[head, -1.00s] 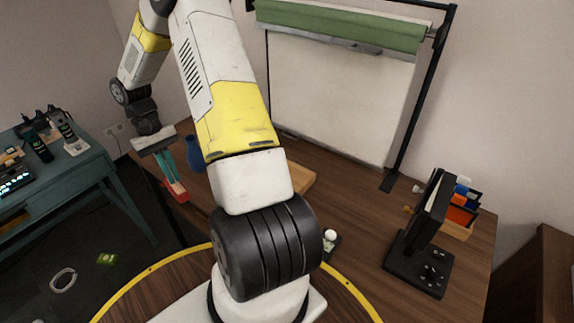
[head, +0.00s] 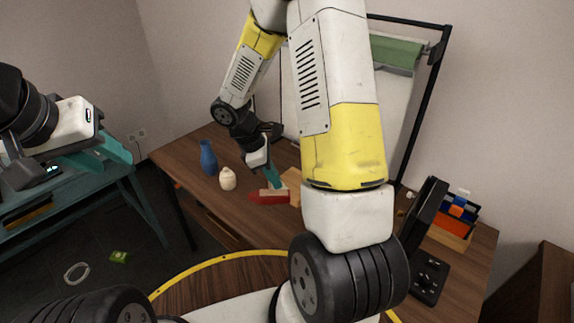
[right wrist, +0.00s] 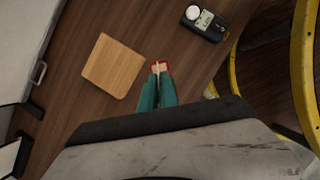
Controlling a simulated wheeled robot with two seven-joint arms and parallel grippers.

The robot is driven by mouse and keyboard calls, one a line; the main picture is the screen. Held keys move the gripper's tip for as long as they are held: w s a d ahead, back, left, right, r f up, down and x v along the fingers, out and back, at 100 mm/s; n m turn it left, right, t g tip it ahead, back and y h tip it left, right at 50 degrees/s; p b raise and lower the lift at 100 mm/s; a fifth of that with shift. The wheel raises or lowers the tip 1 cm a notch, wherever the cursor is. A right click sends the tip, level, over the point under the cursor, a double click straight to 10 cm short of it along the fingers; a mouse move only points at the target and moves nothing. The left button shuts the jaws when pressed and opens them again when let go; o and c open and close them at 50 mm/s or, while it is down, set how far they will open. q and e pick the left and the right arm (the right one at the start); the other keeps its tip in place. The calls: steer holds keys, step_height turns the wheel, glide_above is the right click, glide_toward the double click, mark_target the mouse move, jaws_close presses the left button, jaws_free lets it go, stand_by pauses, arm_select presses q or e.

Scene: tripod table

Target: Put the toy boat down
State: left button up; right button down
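The toy boat (head: 268,197) has a red hull and a pale upper part. It is over the brown desk, beside a flat wooden board (head: 292,181). My right gripper (head: 274,178), with teal fingers, is shut on the boat's pale part. In the right wrist view, the boat (right wrist: 161,65) shows at the fingertips, to the right of the board (right wrist: 113,66). I cannot tell whether its hull touches the desk.
A blue vase (head: 208,157) and a cream jar (head: 227,179) stand left of the boat. A black handheld device (right wrist: 205,21) lies beyond it in the right wrist view. A black stand (head: 427,275) and an organizer (head: 455,222) are at the right.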

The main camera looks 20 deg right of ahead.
steer(key=shift+w+d+f, duration=0.8)
steer(key=shift+w+d, duration=0.9)
steer(key=shift+d, duration=0.35)
steer(key=shift+w+d+f, duration=0.85)
steer(key=shift+w+d, duration=0.8)
steer(key=shift+d, duration=0.35)
steer(key=shift+w+d+f, duration=0.8)
steer(key=shift+w+d, duration=0.9)
steer(key=shift+d, duration=0.35)
steer(key=shift+f, duration=0.15)
steer(key=c, duration=1.6)
jaws_free()
